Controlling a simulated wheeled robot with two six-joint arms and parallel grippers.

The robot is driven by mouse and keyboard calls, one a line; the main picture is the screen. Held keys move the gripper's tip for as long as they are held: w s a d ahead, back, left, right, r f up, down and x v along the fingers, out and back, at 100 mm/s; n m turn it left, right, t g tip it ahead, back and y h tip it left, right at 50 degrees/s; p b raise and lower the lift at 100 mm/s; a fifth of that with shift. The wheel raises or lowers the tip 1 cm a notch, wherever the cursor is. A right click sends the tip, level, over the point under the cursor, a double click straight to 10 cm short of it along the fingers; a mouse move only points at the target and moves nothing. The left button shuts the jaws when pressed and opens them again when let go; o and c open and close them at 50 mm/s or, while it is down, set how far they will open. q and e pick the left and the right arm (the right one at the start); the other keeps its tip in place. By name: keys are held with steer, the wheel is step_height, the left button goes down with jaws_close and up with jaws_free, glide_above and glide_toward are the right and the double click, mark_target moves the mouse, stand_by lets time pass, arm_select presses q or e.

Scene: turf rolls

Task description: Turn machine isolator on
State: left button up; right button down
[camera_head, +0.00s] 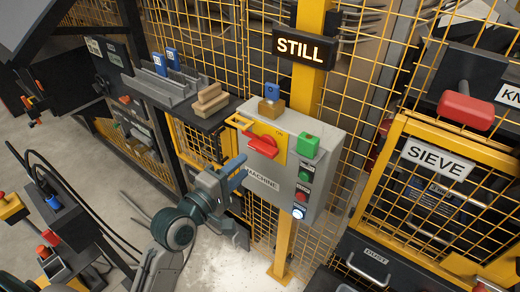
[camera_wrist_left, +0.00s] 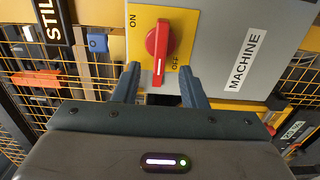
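The isolator is a red rotary handle (camera_head: 263,147) on a yellow plate (camera_head: 279,151), fixed to the grey MACHINE box (camera_head: 314,158). In the left wrist view the handle (camera_wrist_left: 160,42) stands upright in the picture, its white mark at the lower end beside the OFF label; ON is at the plate's upper left. My left gripper (camera_head: 240,168) is in front of the box, just below and left of the handle. In the left wrist view its open fingers (camera_wrist_left: 158,75) appear on either side of the handle's lower end; I cannot tell whether they touch it. My right gripper is not in view.
A lit STILL sign (camera_head: 303,48) hangs on the yellow post above the box. A brass padlock (camera_head: 271,108) sits on top. A shelf with wooden blocks (camera_head: 210,100) and yellow mesh fencing stand close by.

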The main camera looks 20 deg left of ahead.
mark_target(260, 152)
arm_select(q)
steer(key=p+x, duration=0.1)
steer(key=x, duration=0.5)
steer(key=shift+w+d, duration=0.1)
steer(key=shift+w, duration=0.15)
steer(key=shift+w+d+p, duration=0.25)
steer(key=shift+w+p, duration=0.1)
steer(key=shift+w, duration=0.3)
steer(key=shift+f, duration=0.1)
jaws_close()
